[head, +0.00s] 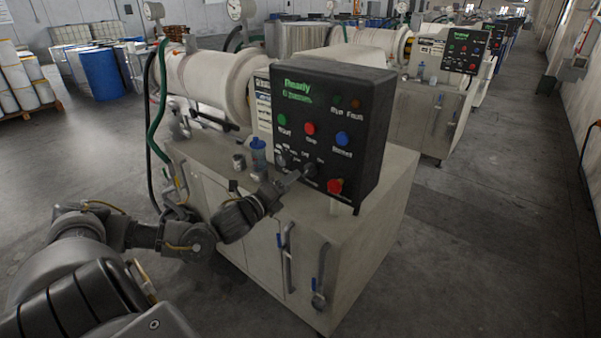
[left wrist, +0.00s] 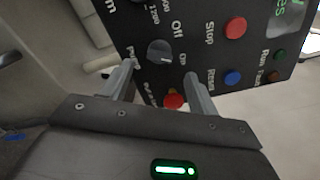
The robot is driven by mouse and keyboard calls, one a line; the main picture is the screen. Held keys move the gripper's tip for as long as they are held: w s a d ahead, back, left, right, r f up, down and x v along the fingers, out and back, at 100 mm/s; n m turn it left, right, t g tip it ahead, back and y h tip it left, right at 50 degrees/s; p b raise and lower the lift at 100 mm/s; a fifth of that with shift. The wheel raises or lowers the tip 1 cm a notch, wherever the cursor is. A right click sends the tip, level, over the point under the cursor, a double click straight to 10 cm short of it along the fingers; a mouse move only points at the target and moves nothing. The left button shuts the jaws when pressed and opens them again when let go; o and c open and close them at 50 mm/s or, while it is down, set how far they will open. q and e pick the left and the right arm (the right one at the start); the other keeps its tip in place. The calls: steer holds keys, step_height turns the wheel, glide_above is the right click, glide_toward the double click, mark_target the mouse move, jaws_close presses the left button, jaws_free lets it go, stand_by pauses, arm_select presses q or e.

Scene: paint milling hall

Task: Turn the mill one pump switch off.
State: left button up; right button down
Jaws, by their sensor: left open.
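The mill's dark control panel (head: 330,115) faces me in the head view, with a green "Ready" text at its top. The pump switch (left wrist: 160,51) is a round dark knob beside the words "Off" and "On" in the left wrist view. I cannot tell surely which word its pointer faces. My left gripper (left wrist: 160,82) is open, with its two fingers apart and the knob just beyond and between their tips, no grip seen. In the head view the left gripper (head: 297,174) is close to the panel's lower left and partly covers the knobs there. My right gripper is out of view.
A red mushroom button (head: 334,186) sits close to the left gripper; it also shows between the fingers (left wrist: 174,101). Green, red and blue buttons are above. A blue bottle (head: 258,155) and a small can (head: 238,162) stand on the cabinet (head: 345,240).

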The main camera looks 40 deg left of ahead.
mark_target(304, 173)
arm_select(q)
steer(key=w+p, duration=0.1)
steer(key=w, duration=0.5)
steer(key=c, duration=1)
steer(key=shift+p, duration=0.3)
